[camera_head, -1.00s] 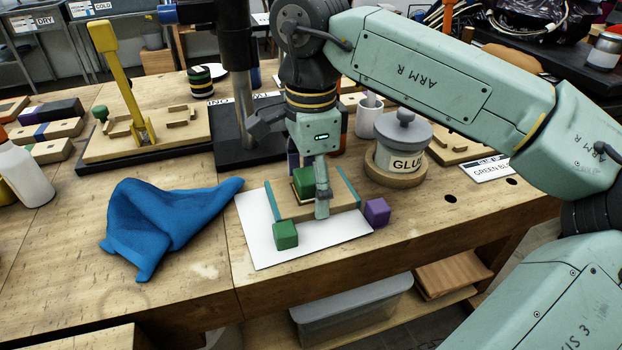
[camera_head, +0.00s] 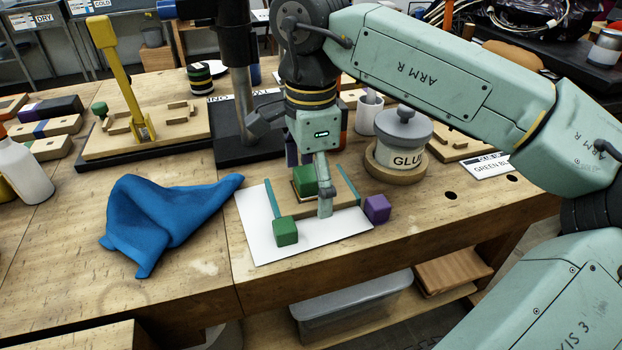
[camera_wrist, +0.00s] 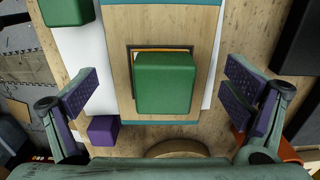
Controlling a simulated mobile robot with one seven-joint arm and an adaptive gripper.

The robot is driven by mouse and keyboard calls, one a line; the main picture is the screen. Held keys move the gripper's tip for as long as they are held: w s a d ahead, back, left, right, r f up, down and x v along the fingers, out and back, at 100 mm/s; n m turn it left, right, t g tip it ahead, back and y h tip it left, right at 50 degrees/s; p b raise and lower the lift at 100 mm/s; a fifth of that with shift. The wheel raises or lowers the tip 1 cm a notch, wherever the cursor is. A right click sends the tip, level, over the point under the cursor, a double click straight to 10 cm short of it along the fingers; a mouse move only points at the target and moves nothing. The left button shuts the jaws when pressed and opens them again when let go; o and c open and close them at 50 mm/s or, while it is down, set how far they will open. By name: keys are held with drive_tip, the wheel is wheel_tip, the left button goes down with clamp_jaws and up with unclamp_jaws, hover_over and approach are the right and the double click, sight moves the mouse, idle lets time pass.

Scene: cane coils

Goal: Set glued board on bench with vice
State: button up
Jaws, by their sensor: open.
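The board (camera_head: 294,207) is light wood with teal strips at its ends and lies on a white sheet (camera_head: 262,243) on the workbench. A green block (camera_head: 304,180) sits in a dark-edged square opening in it; the wrist view shows this block (camera_wrist: 165,82) from above. My gripper (camera_head: 309,182) is open over the board. In the wrist view its two padded fingers (camera_wrist: 163,95) stand wide apart, on either side of the board. The far finger is mostly hidden in the head view. I cannot make out a vice.
A loose green cube (camera_head: 285,231) and a purple cube (camera_head: 377,208) lie by the board. A glue pot (camera_head: 402,145) stands behind right, a blue cloth (camera_head: 165,220) left. A yellow-lever fixture (camera_head: 122,85) and a black post (camera_head: 238,75) stand behind. The bench front left is clear.

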wheel_tip(320, 180, up, 12)
drive_tip(key=shift+r, duration=0.15)
idle(0.5)
